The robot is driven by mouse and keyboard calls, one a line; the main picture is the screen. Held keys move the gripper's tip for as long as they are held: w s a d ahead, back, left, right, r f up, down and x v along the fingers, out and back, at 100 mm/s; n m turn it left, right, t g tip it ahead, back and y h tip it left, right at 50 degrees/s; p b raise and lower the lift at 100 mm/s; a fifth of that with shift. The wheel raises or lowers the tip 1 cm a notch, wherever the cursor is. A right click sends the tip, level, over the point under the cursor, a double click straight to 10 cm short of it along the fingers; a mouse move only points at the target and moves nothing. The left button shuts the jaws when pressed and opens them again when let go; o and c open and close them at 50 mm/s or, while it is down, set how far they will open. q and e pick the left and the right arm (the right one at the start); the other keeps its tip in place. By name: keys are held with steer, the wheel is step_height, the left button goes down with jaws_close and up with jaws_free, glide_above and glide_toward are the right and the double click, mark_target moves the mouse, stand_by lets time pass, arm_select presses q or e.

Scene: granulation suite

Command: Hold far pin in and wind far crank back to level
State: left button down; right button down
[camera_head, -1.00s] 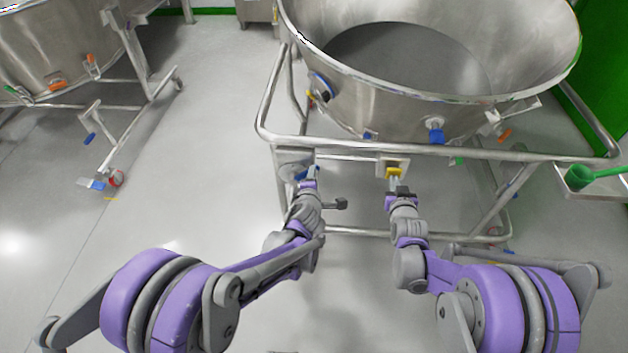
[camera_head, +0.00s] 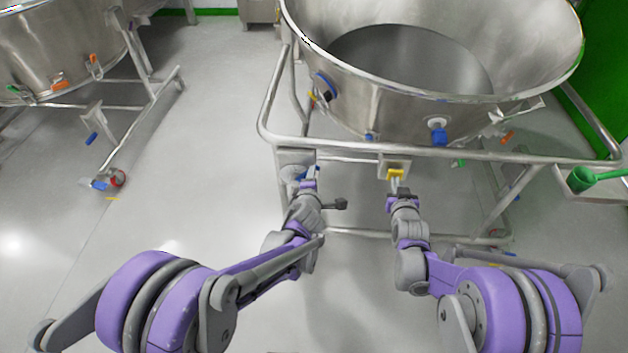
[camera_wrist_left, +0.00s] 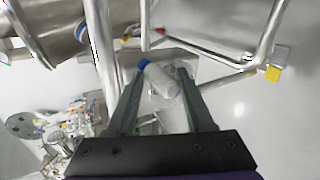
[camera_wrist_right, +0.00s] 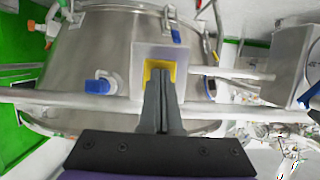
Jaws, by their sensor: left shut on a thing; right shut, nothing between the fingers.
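The far pin is at the steel box with the yellow collar (camera_head: 395,173) under the front rail; the pin itself is hidden. My right gripper (camera_head: 399,190) is shut and empty, its tips against or just in front of that collar. In the right wrist view the shut fingers (camera_wrist_right: 160,88) overlap the yellow collar (camera_wrist_right: 158,65) inside the steel box (camera_wrist_right: 142,53); contact is unclear. The far crank's pale handle with a blue end (camera_wrist_left: 160,78) lies slantwise between my left fingers. My left gripper (camera_head: 312,178) is shut on it beside the left box (camera_head: 292,155).
A large steel bowl (camera_head: 350,100) stands in a tubular frame, whose rail (camera_head: 340,150) runs just above both grippers. A second bowl (camera_head: 50,50) stands at the left. A tray with a green scoop (camera_head: 585,180) is at the right. The floor between the bowls is clear.

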arm_select(q)
steer(key=shift+w+a+r, duration=0.15)
steer(key=shift+a+r, duration=0.3)
steer(key=shift+r, duration=0.05)
steer(key=shift+d, duration=0.1)
stand_by(1.1)
arm_select(e)
steer(key=s, duration=0.8)
stand_by(0.4)
arm_select(q)
steer(key=shift+c, duration=2.4)
jaws_free()
steer(key=shift+s+d+f, duration=0.1)
steer(key=shift+s, duration=0.45)
steer(key=s, duration=0.9)
steer(key=shift+a, duration=0.2)
